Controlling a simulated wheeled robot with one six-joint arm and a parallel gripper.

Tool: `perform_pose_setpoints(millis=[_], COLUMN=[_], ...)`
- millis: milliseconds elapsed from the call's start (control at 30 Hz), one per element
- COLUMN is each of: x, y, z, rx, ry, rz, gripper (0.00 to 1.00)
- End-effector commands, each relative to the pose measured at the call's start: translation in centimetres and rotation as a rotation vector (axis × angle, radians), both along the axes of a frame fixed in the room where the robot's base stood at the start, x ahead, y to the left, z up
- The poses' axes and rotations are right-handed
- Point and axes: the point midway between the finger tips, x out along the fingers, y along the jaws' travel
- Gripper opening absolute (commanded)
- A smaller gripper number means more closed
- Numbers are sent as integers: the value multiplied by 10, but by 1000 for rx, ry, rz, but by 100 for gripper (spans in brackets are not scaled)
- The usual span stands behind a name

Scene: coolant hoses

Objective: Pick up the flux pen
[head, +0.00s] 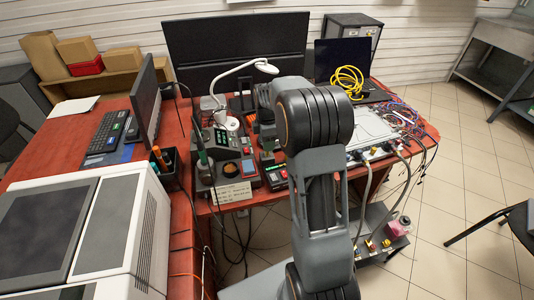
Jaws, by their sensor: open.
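I cannot make out the flux pen for certain. A dark holder (168,178) at the left front of the workbench has orange-tipped and teal upright items in it, too small to identify. My arm rises through the middle of the head view and reaches over the bench. My gripper is hidden behind the arm's own links, so its place relative to any pen does not show.
The red-brown bench (262,196) carries a soldering station (220,150), a white lamp (228,122), and a metal chassis (370,130) with hoses and loose cables. A yellow cable coil (347,80) lies by a laptop. A large white machine (130,225) stands front left.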

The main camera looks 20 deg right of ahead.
Motion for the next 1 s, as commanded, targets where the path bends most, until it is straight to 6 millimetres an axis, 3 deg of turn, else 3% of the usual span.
perform_pose_setpoints(millis=[200, 533, 1000], x=[0, 0, 0], y=[0, 0, 0], z=[-27, -32, -31], rx=[0, 0, 0], ry=[2, -1, -1], rz=[0, 0, 0], gripper=[49, 49, 5])
